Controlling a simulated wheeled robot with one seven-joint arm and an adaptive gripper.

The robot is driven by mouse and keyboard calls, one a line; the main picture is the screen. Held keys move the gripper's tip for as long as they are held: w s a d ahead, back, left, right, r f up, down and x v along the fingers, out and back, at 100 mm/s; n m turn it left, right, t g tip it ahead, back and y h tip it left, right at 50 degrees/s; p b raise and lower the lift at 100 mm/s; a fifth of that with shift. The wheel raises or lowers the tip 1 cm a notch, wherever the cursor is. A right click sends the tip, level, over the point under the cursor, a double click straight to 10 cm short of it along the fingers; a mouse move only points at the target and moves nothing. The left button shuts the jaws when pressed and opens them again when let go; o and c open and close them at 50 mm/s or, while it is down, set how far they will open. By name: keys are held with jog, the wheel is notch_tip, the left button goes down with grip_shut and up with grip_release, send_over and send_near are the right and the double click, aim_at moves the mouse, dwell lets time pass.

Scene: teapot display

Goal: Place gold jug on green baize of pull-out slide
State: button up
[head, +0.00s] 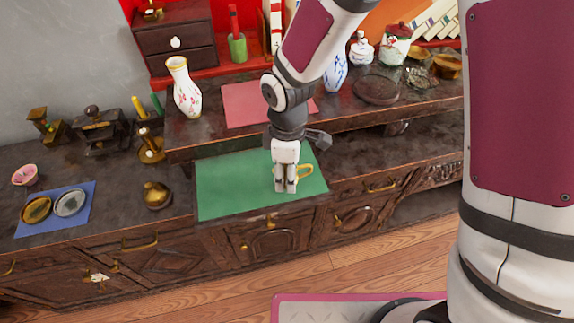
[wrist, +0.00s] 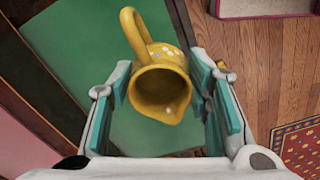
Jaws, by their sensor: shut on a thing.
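The gold jug (wrist: 158,85) is between the fingers of my gripper (wrist: 165,100) in the wrist view. Its mouth faces the camera and its handle points to the upper left. In the head view, the jug's handle (head: 305,170) shows beside my gripper (head: 286,187); the fingers hide most of the body. My gripper is shut on the jug and points down over the right part of the green baize (head: 230,188) of the pull-out slide. The jug's base is hidden, so I cannot tell whether it touches the baize.
Left of the baize stand a round brass pot (head: 156,195) and a blue mat (head: 75,215) with two small dishes. Behind, a raised shelf holds a white vase (head: 182,88) and a pink mat (head: 245,104). The left part of the baize is clear.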

jog(key=w, duration=0.3)
jog(key=shift+w+f, duration=0.15)
jog(key=shift+w, duration=0.05)
jog(key=shift+w+f, duration=0.15)
jog(key=shift+w, duration=0.1)
jog(key=shift+f, duration=1.6)
jog(key=shift+f, duration=0.15)
jog(key=o, duration=1.3)
